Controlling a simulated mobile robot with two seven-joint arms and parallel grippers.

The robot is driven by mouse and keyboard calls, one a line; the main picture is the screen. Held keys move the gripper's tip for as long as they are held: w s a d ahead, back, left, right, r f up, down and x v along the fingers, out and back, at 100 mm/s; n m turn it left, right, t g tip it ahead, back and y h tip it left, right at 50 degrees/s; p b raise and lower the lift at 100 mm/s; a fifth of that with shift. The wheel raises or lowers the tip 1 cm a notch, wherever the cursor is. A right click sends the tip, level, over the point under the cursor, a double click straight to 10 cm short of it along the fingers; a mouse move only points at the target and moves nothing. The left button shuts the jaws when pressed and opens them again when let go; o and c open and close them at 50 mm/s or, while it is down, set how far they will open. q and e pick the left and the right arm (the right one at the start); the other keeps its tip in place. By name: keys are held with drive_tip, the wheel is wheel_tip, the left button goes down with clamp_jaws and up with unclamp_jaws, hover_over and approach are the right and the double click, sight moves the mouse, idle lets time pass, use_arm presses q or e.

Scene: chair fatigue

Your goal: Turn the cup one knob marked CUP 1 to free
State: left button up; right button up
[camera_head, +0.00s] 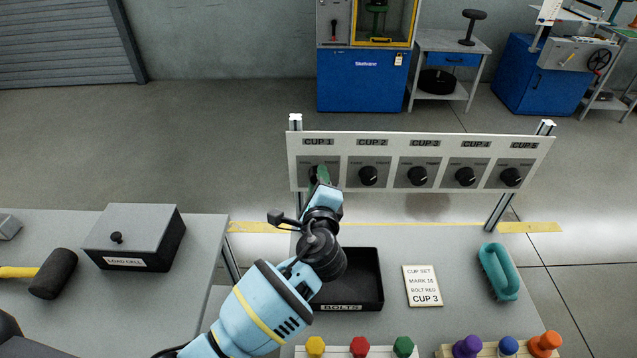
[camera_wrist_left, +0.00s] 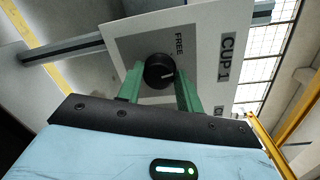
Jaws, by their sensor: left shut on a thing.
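The CUP 1 knob (camera_wrist_left: 158,71) is round and black, on a grey plate at the left end of the white panel (camera_head: 430,147). The label CUP 1 (camera_head: 318,142) shows above it. My left gripper (camera_head: 320,176) is at this knob and mostly hides it in the head view. In the left wrist view its green fingers (camera_wrist_left: 158,84) lie on both sides of the knob, shut on it. The knob's white mark points to the right in that view; the word FREE (camera_wrist_left: 180,44) stands up and right of the knob. My right gripper is not in view.
Several more knobs, starting with the CUP 2 knob (camera_head: 368,175), line the panel to the right. A load cell box (camera_head: 133,240) stands left.

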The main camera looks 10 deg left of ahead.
use_arm(q)
drive_tip(key=n+h+b, duration=0.1)
drive_tip(key=n, duration=0.5)
drive_tip(key=shift+a+n, duration=0.1)
drive_tip(key=shift+n, duration=0.3)
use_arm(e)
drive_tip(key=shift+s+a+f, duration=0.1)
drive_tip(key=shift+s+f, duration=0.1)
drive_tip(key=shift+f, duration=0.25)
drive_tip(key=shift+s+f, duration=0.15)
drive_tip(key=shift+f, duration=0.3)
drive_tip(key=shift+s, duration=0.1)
use_arm(q)
drive_tip(key=o, duration=1)
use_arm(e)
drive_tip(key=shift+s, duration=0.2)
use_arm(q)
drive_tip(key=v, duration=0.7)
drive_tip(key=shift+s+b, duration=0.3)
drive_tip(key=shift+s, duration=0.15)
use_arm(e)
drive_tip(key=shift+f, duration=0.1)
